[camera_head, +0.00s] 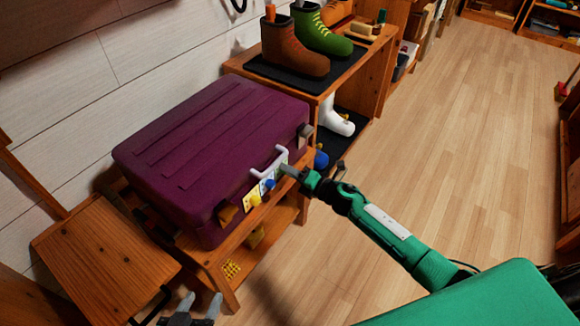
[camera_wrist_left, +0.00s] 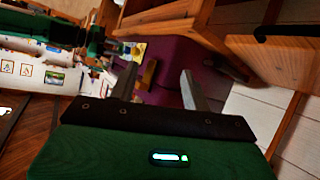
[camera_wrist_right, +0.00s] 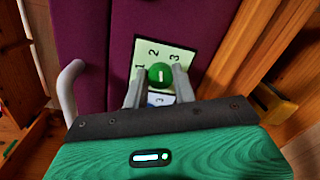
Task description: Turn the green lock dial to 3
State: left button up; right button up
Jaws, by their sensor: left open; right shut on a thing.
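The purple suitcase (camera_head: 200,150) lies on a wooden bench with a row of lock dials on its front. The green dial (camera_wrist_right: 160,75) sits on a pale plate (camera_wrist_right: 178,54) marked 1, 2 and 3. Its white mark looks roughly upright in the right wrist view, but which number it points at I cannot tell. My right gripper (camera_head: 285,169) is shut on the green dial, one finger on each side; in the head view it hides the dial. My left gripper (camera_head: 203,306) is open and empty, low in front of the bench; its spread fingers show in the left wrist view (camera_wrist_left: 158,88).
A blue dial (camera_head: 269,184) and a yellow dial (camera_head: 256,199) sit beside the green one. The white suitcase handle (camera_head: 266,163) is close to my right gripper. A shoe rack (camera_head: 330,85) stands behind; the floor (camera_head: 450,130) at right is clear.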

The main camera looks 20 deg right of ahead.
pick_arm(q)
jog(key=s+a+r+g+y+p, duration=0.1)
jog(key=s+a+g+y+p, duration=0.3)
jog(key=a, duration=0.6)
jog(key=shift+s+a+r+n+g+y+p, duration=0.4)
jog(key=shift+s+g, duration=0.6)
jog(key=shift+g, duration=0.6)
pick_arm(e)
jog(key=shift+d+f+m+y, duration=0.1)
jog(key=shift+m+y, duration=0.2)
jog(key=shift+m, duration=4.1)
pick_arm(q)
jog(key=shift+d, duration=0.1)
pick_arm(e)
jog(key=o, duration=1)
